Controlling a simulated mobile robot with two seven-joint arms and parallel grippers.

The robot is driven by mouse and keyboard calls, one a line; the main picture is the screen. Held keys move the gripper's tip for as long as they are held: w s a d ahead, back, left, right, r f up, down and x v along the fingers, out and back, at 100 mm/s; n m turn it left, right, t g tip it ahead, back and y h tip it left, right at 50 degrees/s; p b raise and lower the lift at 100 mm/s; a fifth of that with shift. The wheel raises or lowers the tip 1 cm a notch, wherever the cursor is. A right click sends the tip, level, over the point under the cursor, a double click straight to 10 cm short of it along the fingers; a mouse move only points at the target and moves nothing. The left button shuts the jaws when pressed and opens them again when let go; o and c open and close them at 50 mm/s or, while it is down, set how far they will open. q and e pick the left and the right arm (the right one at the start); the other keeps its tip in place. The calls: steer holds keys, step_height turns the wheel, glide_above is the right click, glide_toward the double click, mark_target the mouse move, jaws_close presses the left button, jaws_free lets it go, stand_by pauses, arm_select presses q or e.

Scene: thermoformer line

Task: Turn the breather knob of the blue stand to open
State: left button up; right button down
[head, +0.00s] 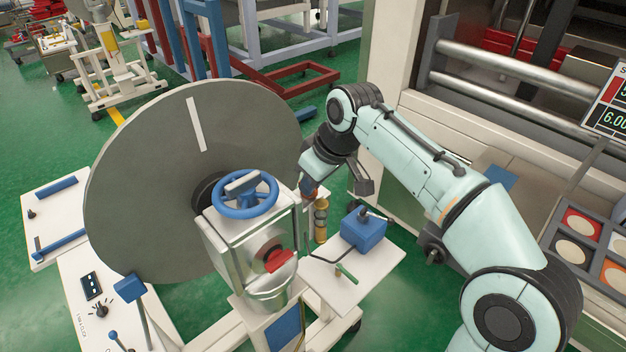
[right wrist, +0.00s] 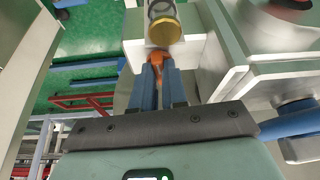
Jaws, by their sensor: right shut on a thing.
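The stand with blue parts (head: 225,245) is in the middle of the head view, a pale metal housing topped by a blue handwheel (head: 243,208). My right gripper (head: 309,189) reaches down to the housing's right side. In the right wrist view its two blue fingers (right wrist: 158,80) are closed on a small orange knob (right wrist: 159,59). The fingers hide part of the knob, and I cannot read its open or closed marking. A clear cylinder with a yellow rim (right wrist: 165,27) sits just beyond the knob; it looks brass-coloured in the head view (head: 321,222). My left gripper is out of view.
A large grey disc (head: 130,190) stands left of the housing. A blue box with a lever (head: 363,230) sits on a white plate to the right. A red knob (head: 279,261) is on the housing's front. A machine with metal rails (head: 500,85) stands behind my right arm.

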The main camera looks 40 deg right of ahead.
steer(key=shift+a+f+m, duration=0.1)
steer(key=shift+f+m, duration=0.1)
steer(key=shift+m, duration=0.4)
steer(key=c, duration=1.2)
jaws_free()
steer(key=shift+o, duration=0.2)
steer(key=shift+r, duration=0.1)
